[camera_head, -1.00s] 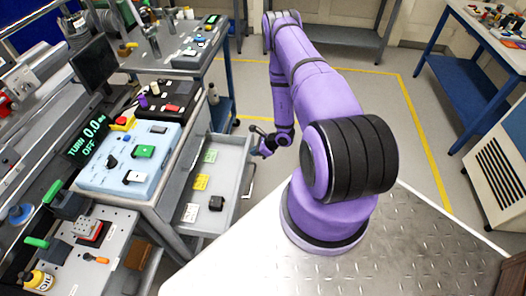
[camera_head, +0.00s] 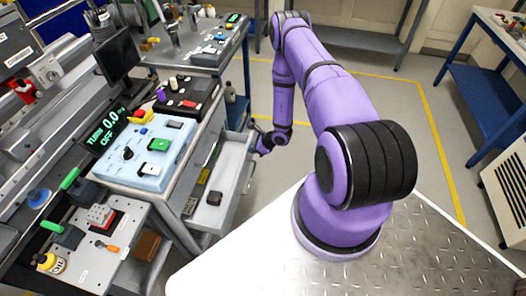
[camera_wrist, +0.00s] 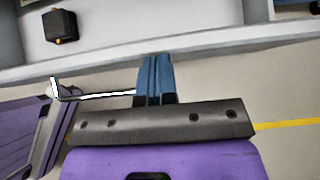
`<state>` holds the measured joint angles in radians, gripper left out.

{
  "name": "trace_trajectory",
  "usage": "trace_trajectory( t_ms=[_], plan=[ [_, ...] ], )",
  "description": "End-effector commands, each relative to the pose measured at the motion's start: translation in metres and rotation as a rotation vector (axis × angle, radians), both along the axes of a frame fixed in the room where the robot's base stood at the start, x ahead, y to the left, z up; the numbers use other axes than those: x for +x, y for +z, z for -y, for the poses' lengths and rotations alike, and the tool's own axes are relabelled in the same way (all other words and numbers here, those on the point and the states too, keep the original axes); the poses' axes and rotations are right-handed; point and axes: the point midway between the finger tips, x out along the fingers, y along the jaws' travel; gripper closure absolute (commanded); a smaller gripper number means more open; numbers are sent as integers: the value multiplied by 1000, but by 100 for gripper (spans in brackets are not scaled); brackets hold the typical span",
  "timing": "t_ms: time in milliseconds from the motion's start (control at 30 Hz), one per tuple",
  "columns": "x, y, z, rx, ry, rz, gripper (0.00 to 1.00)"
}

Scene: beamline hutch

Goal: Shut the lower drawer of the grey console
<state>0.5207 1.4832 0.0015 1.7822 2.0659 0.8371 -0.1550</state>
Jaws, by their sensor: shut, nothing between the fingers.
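The grey console (camera_head: 180,210) stands left of my arm. Its drawer (camera_head: 234,168) is partly open, sticking out to the right below the console's top. A small dark block (camera_head: 214,198) lies inside the drawer; it also shows in the wrist view (camera_wrist: 61,26). My gripper (camera_head: 257,138) is at the outer side of the drawer's front. In the wrist view its blue fingers (camera_wrist: 155,78) are closed together, empty, with their tips at the drawer's front panel (camera_wrist: 220,37). A pale bar handle (camera_wrist: 100,97) is left of the fingers. Whether the tips touch the panel is hard to tell.
A blue control box (camera_head: 148,155) and a black box (camera_head: 186,98) sit on the console. A workbench (camera_head: 210,60) stands behind, a blue-legged table (camera_head: 490,70) at right. The floor (camera_head: 400,110) beyond the drawer is clear, with yellow lines.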

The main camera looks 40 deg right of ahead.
Motion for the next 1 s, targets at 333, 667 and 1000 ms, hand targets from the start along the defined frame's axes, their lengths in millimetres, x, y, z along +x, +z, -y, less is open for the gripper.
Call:
trace_trajectory(
  t_ms=[333,667,1000],
  plan=[
    [62,0,-49,-1,2,2,100],
    [91,0,-71,0,2,1,100],
    [94,0,-74,0,0,0,100]
  ],
)
